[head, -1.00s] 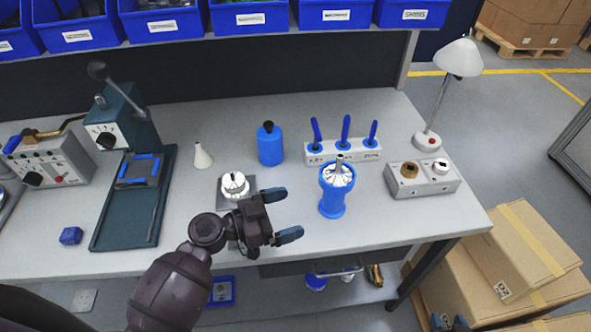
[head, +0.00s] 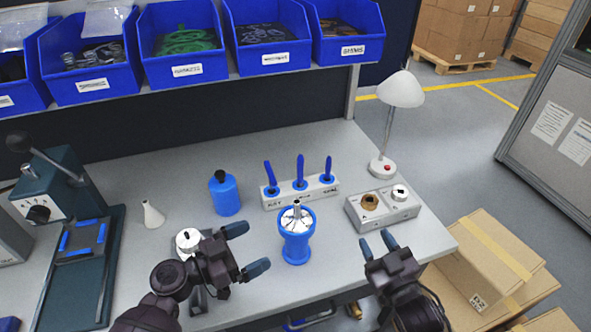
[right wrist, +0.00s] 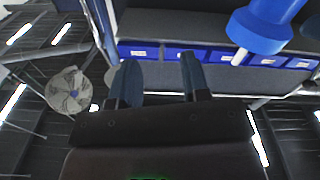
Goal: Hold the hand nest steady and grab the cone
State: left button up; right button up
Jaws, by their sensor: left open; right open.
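The blue hand nest (head: 297,248) stands upright on the bench. A silver finned part (head: 291,217) sits in its top, with a narrow pale cone-like piece (head: 297,207) rising from the middle. A white cone-shaped object (head: 152,216) stands further left on the bench. My left gripper (head: 247,249) is open and empty, left of the nest, its fingers pointing towards it without touching. My right gripper (head: 377,242) is open and empty, right of the nest and near the bench's right side. Its open fingers (right wrist: 160,68) show in the right wrist view, with the blue nest (right wrist: 262,28) at the upper right.
Behind the nest are a rack (head: 275,199) with blue-handled tools and a blue bottle (head: 225,196). A grey box with knobs (head: 383,210) and a lamp (head: 400,90) stand at the right. A silver part (head: 187,240) is partly hidden behind my left gripper. A press stands at the left.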

aim_at(294, 226)
jog(key=w+a+r+n+g+y, duration=0.3)
jog(key=a+r+n+g+y, duration=0.5)
jog(key=a+r+n+y, duration=0.85)
jog(key=s+a+r+n+g+h, duration=0.1)
jog(key=s+a+n+g+h, duration=0.25)
jog(key=a+n+g, duration=0.35)
jog(key=s+a+r+n+g+h, duration=0.1)
jog(key=s+a+n+g+h, duration=0.25)
jog(key=g, duration=0.55)
jog(key=w+d+f+t+h, duration=0.1)
jog(key=w+d+t+h, duration=0.1)
jog(key=w+d+h, duration=0.1)
jog(key=w+d+f+t+h, duration=0.1)
jog(key=w+d+t+h, duration=0.1)
jog(key=h, duration=0.4)
jog(key=w+d+t+h, duration=0.2)
jog(key=w+d+h, duration=0.2)
jog(key=h, duration=0.1)
jog(key=shift+w+d+f+m+h, duration=0.1)
jog(key=shift+d+f+m+h, duration=0.2)
jog(key=shift+d+f, duration=0.1)
jog(key=shift+w+d+r, duration=0.1)
jog(key=shift+w+d, duration=0.05)
jog(key=shift+w, duration=0.05)
pick_arm(q)
jog(key=x, duration=1.1)
jog(key=shift+a, duration=0.1)
